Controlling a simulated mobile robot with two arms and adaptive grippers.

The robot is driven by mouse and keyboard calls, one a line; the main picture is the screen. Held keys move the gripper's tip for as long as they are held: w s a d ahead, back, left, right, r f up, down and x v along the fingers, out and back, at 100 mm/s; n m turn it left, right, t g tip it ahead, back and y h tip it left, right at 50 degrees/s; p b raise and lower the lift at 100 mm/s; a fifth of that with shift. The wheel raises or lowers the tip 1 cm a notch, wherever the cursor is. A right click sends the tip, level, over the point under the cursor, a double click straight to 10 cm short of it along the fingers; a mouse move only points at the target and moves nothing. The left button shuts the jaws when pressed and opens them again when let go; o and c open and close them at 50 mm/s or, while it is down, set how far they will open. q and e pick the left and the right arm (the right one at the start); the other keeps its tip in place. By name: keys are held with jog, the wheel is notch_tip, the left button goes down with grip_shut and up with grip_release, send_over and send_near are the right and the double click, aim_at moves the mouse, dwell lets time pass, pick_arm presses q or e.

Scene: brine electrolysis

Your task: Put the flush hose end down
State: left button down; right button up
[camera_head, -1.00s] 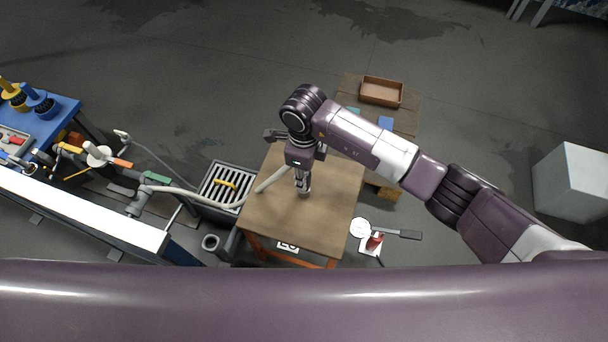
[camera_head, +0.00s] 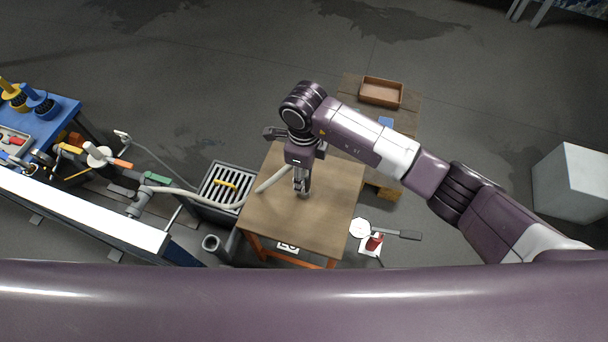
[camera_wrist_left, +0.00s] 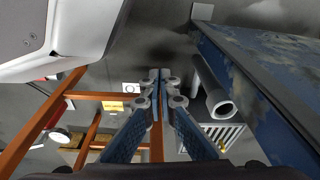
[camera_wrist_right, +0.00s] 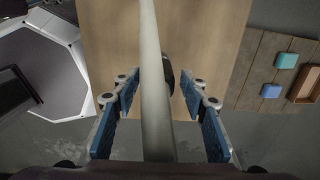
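The flush hose (camera_head: 268,183) is a pale tube that runs from the pipework on the left, over the grated basin, onto the wooden table (camera_head: 335,205). In the right wrist view the hose (camera_wrist_right: 155,110) passes lengthwise between the fingers of my right gripper (camera_wrist_right: 160,100). Those fingers stand apart, with gaps on both sides of the hose. In the head view my right gripper (camera_head: 301,190) points down over the table; part of the hose is hidden behind it. I cannot tell whether the hose touches the tabletop. My left gripper (camera_wrist_left: 157,80) is shut and empty, seen only in its wrist view.
A grated basin (camera_head: 207,194) with a yellow item (camera_head: 224,184) stands left of the table. A lower wooden table with a brown tray (camera_head: 381,92) and a blue block (camera_head: 386,122) is behind. A red object (camera_head: 374,242) lies at front right. Much of the tabletop is bare.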

pick_arm(q)
jog(key=s+f, duration=0.1)
jog(key=s+f+p, duration=0.1)
jog(key=shift+a+f, duration=0.15)
jog(key=shift+f, duration=0.15)
pick_arm(e)
notch_tip(320, 180, up, 11)
jog(key=shift+r, duration=0.1)
dwell(0.5)
